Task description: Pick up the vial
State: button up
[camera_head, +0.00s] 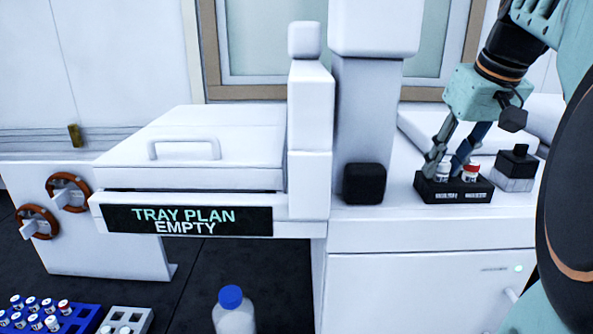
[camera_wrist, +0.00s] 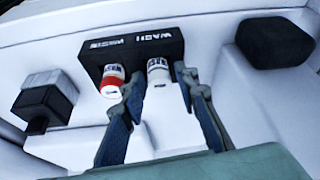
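Two capped vials stand upright in a black rack marked WASH (camera_wrist: 130,42) on the white bench top. One is a white-capped vial (camera_head: 443,171), also in the wrist view (camera_wrist: 158,73). The other is a red-capped vial (camera_head: 471,173), also in the wrist view (camera_wrist: 112,80). My gripper (camera_head: 446,166) is low over the rack, pointing down. In the wrist view my gripper's fingers (camera_wrist: 160,85) are apart, one on each side of the white-capped vial, with narrow gaps showing. The left finger lies between the two vials, close to the red-capped one.
A black-and-grey block (camera_head: 515,168) stands right of the rack. A black cube (camera_head: 365,184) is to its left, by a white column (camera_head: 365,110). A tray unit reads "TRAY PLAN EMPTY" (camera_head: 188,219). A blue vial rack (camera_head: 80,322) and blue-capped bottle (camera_head: 233,312) are at front left.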

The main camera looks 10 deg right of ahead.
jog(key=shift+s, duration=0.1)
jog(key=shift+c, duration=0.5)
jog(key=c, duration=0.5)
jog(key=shift+r, duration=0.1)
